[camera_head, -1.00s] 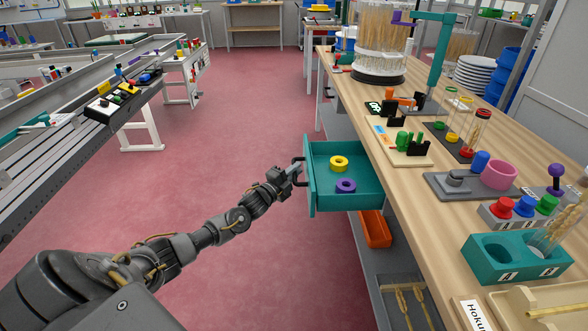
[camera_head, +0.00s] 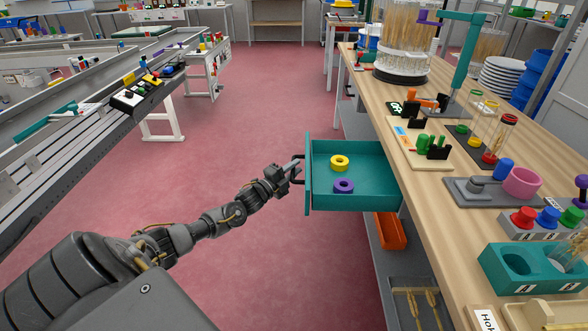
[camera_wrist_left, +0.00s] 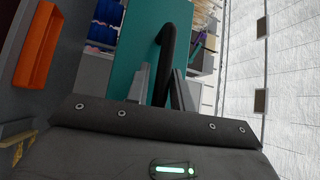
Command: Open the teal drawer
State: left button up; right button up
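The teal drawer (camera_head: 365,196) stands pulled out from under the wooden workbench, with its inside in view. A yellow ring (camera_head: 340,163) and a purple ring (camera_head: 344,186) lie in it. My left gripper (camera_head: 296,168) is at the black handle on the drawer's front. In the left wrist view the dark handle (camera_wrist_left: 168,45) runs between the two fingers (camera_wrist_left: 160,88), against the teal front (camera_wrist_left: 130,60); the fingers look closed around it. My right gripper is in neither view.
The wooden workbench (camera_head: 400,125) carries several fixtures, including a teal holder (camera_head: 500,262) near its front edge. An orange bin (camera_head: 390,231) sits below the drawer. A grey conveyor (camera_head: 60,150) stands at left. The red floor between is clear.

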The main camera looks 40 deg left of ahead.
pick_arm(q)
jog(key=shift+o, duration=1.1)
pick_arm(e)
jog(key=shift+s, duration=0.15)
